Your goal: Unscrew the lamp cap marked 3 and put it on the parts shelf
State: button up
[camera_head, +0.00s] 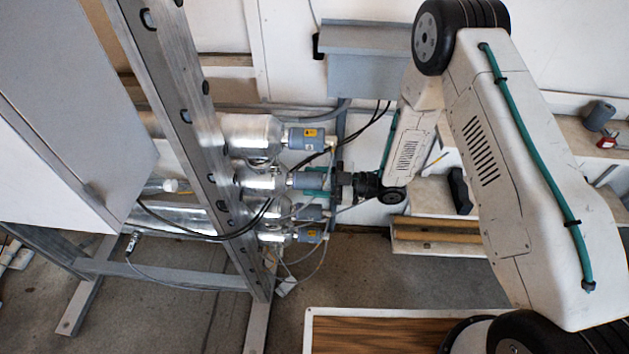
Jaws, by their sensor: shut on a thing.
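Several grey lamp caps with small orange labels sit on the right ends of the silver reactor tubes, one above another. The top cap (304,138), the second cap (305,181), the third cap (313,212) and the lowest cap (308,236) show. The label marks are too small to read, so I cannot tell which is 3. My gripper (328,182) reaches in from the right and is shut on the second cap, which is in line with its tube. The parts shelf appears to be the pale ledge (566,132) at the right.
A grey cylinder (599,115) and a red item (606,141) stand on the right ledge. Black cables (235,234) hang close around the caps. A metal upright (190,115) crosses the tubes. A grey box (365,75) is above the caps. A wood-topped surface (400,334) lies below.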

jog(key=shift+n, duration=0.8)
jog(key=n, duration=0.5)
jog(key=shift+n, duration=0.4)
jog(key=n, duration=0.4)
jog(key=shift+n, duration=0.3)
jog(key=shift+n, duration=1)
jog(key=n, duration=0.3)
